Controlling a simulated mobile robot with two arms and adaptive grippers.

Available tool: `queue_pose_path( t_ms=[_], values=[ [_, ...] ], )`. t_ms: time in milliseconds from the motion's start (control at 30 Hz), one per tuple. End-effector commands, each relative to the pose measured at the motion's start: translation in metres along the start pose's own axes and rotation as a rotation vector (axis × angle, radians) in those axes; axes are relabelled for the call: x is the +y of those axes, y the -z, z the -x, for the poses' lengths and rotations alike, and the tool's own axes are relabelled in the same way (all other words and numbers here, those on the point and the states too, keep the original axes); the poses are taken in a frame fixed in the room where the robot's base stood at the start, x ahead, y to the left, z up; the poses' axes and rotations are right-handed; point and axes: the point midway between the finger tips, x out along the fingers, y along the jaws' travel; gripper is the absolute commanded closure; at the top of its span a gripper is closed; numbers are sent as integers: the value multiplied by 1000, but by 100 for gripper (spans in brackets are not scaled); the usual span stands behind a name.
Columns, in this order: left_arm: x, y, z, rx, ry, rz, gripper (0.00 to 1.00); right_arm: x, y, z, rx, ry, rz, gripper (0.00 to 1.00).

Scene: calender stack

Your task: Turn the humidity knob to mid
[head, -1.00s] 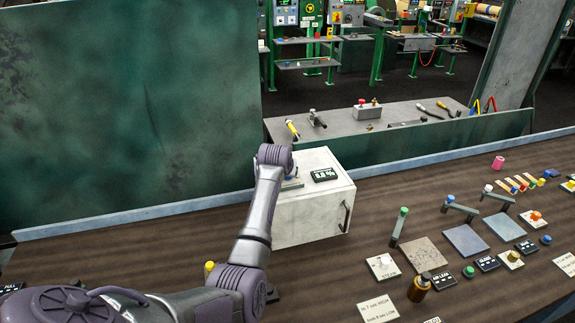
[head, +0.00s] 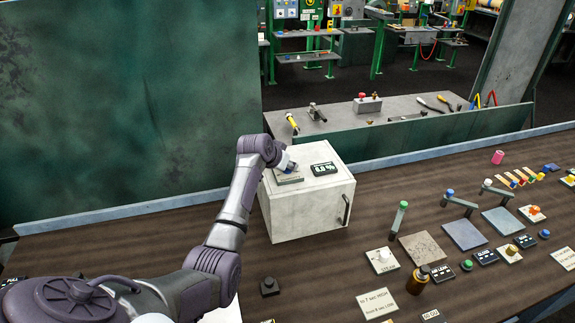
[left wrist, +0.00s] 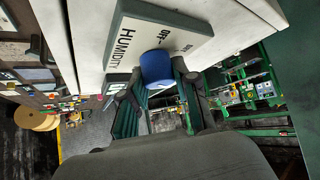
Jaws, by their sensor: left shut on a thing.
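The white humidity box (head: 305,212) stands on the brown bench, with a dark display (head: 323,169) on top whose digits are hard to read. The blue knob (left wrist: 157,68) sits on this plate. My left gripper (head: 287,166) is at the knob from above, its fingers (left wrist: 160,82) on either side of it and shut on it. The knob's pointer and exact setting cannot be made out. My right gripper is in no view.
A dark green panel (head: 130,100) rises behind the box. A small dark button block (head: 269,287) sits in front of the box.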

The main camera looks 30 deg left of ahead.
Motion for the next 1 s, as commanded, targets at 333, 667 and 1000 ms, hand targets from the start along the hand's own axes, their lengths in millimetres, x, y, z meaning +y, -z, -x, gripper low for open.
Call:
queue_pose_path(
  t_ms=[333, 667, 1000],
  values=[
    [0, 1, 1, 2, 2, 1, 45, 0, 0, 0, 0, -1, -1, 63],
    [0, 0, 4, 0, 1, 1, 45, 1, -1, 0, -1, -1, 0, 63],
    [-1, 0, 60, 3, 5, -1, 45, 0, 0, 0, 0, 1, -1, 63]
  ],
)
